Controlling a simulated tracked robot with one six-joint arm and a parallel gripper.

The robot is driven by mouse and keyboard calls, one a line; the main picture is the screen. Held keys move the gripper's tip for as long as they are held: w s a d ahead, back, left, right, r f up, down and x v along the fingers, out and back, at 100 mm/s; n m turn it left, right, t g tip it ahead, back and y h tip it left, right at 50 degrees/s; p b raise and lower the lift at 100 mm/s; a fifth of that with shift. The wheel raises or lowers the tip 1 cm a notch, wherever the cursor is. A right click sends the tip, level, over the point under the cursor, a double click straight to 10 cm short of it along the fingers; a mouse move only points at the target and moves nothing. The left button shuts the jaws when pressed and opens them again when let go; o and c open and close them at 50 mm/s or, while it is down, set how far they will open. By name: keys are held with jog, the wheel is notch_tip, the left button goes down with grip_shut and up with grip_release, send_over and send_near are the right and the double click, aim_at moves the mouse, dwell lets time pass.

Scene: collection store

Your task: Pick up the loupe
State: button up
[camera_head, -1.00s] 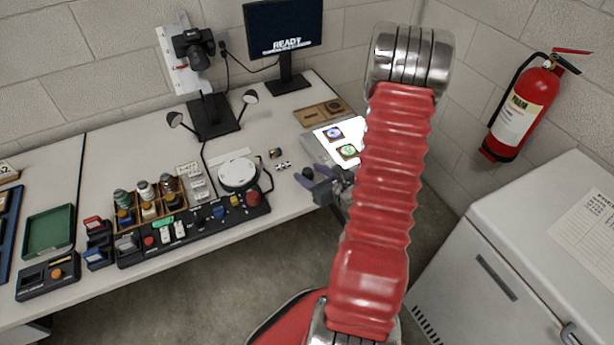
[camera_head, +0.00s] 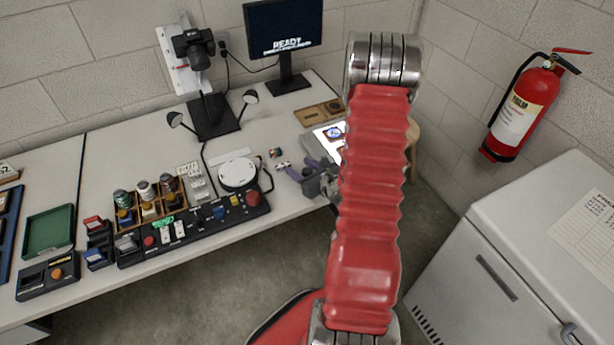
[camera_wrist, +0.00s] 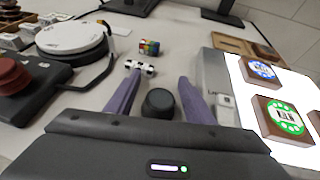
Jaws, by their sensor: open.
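The loupe appears to be the small dark round cylinder (camera_wrist: 158,103) standing on the white table in the wrist view. My gripper (camera_wrist: 159,79) is open, with one purple finger to the left of the loupe and the other to the right. A gap shows on both sides, so neither finger seems to touch it. In the head view my gripper (camera_head: 299,168) is low over the table's right part, and the loupe cannot be made out clearly there among the fingers.
A lit panel (camera_wrist: 228,75) with round-faced blocks is on the right. A white turntable (camera_head: 238,173) and a control panel (camera_head: 200,225) are on the left.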

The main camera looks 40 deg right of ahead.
jog(key=shift+c, duration=0.5)
jog(key=c, duration=0.9)
jog(key=shift+o, duration=0.2)
jog(key=shift+r, duration=0.1)
notch_tip(320, 180, up, 10)
dwell(0.4)
dwell(0.5)
